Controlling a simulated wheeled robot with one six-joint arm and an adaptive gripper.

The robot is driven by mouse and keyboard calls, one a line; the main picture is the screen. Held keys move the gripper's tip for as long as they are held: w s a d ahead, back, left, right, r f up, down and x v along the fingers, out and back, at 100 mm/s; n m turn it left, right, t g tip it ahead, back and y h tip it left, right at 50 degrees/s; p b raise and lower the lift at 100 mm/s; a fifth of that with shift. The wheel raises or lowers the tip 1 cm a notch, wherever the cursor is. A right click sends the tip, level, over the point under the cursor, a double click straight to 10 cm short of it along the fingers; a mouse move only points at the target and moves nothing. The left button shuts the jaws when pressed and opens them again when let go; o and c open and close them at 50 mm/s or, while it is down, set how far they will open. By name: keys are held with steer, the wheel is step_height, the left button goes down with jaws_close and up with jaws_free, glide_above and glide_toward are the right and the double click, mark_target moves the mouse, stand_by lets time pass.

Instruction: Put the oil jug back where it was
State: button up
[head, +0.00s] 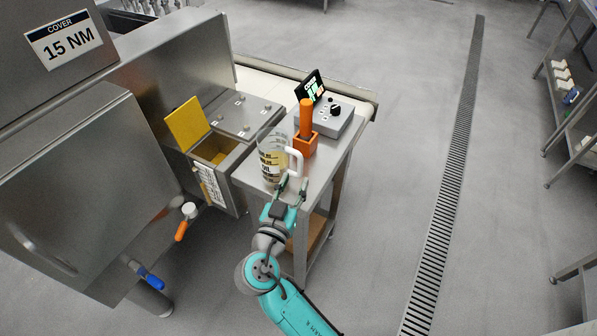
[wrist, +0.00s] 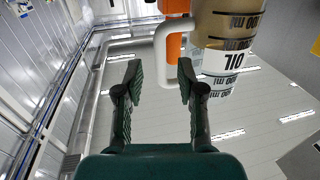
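The oil jug (head: 271,163) is clear with measure marks, an OIL label and a white handle, and holds yellowish oil. It stands upright on the small steel table (head: 246,178), near its front left. My gripper (head: 292,184) is open and empty, just on the near side of the jug's handle. In the wrist view the oil jug (wrist: 222,40) fills the upper right. Its white handle (wrist: 161,55) lies ahead, between the fingertips of my gripper (wrist: 160,76) in the picture. I cannot tell exactly how far apart fingers and handle are.
An orange holder (head: 305,144) with an orange-handled tool stands right behind the jug. A grey control box (head: 333,117) with a knob and small screen is farther back. A steel machine with an open yellow lid (head: 187,124) adjoins on the left.

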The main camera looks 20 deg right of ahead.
steer(key=v, duration=0.6)
steer(key=shift+a, duration=0.15)
steer(key=shift+s, duration=0.15)
steer(key=s+d+f+n+y, duration=0.2)
steer(key=s+f+n+y, duration=0.3)
steer(key=s+f, duration=0.3)
steer(key=s+d+f+n+y, duration=0.2)
steer(key=s+f+n+y, duration=0.3)
steer(key=s+f, duration=0.35)
steer(key=s+r+y, duration=0.1)
steer(key=s+r, duration=0.4)
steer(key=s, duration=0.4)
steer(key=s+r+m+t+y, duration=0.1)
steer(key=s+r, duration=0.5)
steer(key=s, duration=0.3)
steer(key=shift+s+t, duration=0.3)
steer(key=shift+s, duration=0.05)
